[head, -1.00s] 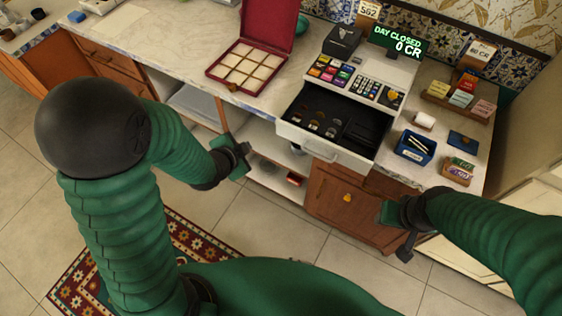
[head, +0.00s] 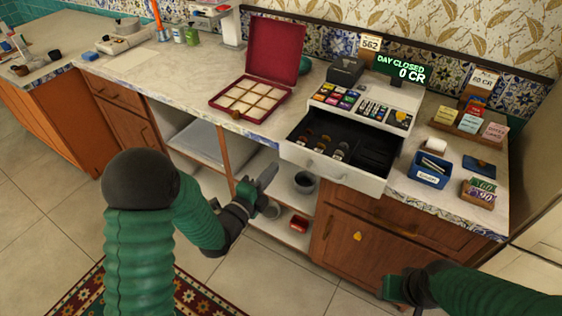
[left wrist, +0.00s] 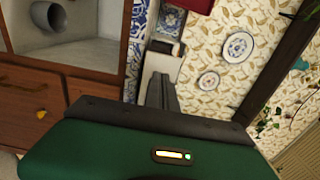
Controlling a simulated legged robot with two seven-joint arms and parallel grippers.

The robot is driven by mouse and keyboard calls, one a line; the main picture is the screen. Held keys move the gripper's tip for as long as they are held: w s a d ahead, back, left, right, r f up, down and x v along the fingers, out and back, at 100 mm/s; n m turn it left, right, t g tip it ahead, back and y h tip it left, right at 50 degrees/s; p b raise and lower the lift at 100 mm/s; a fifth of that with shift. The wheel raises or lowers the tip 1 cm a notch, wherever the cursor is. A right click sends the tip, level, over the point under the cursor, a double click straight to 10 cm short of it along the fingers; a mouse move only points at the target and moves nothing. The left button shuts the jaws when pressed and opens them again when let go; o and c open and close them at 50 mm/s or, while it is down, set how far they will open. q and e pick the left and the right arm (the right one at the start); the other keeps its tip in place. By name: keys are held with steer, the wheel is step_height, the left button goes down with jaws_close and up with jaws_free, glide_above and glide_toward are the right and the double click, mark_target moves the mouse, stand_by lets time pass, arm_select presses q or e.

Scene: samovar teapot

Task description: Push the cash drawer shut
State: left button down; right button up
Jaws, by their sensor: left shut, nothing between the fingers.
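The cash drawer (head: 333,168) is pulled out from the white cash register (head: 372,108), its black tray of coins and compartments exposed. Its white front with a handle juts past the counter's edge. My left gripper (head: 267,178) is shut and empty. It is in front of the open shelves, left of and lower than the drawer front, apart from it. In the left wrist view its dark fingers (left wrist: 160,92) point up the picture. My right gripper (head: 400,288) is low at the bottom right, in front of the wooden cabinet; its fingers do not show clearly.
A red box with a gridded tray (head: 250,98) stands open on the counter left of the register. A blue bin (head: 431,170) and small card boxes (head: 479,190) stand to the right. A dark pot (head: 305,181) sits on the shelf below the drawer.

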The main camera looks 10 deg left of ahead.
mark_target(286, 153)
arm_select(q)
steer(key=x, duration=0.5)
steer(key=shift+w, duration=0.2)
arm_select(e)
steer(key=shift+a, duration=0.1)
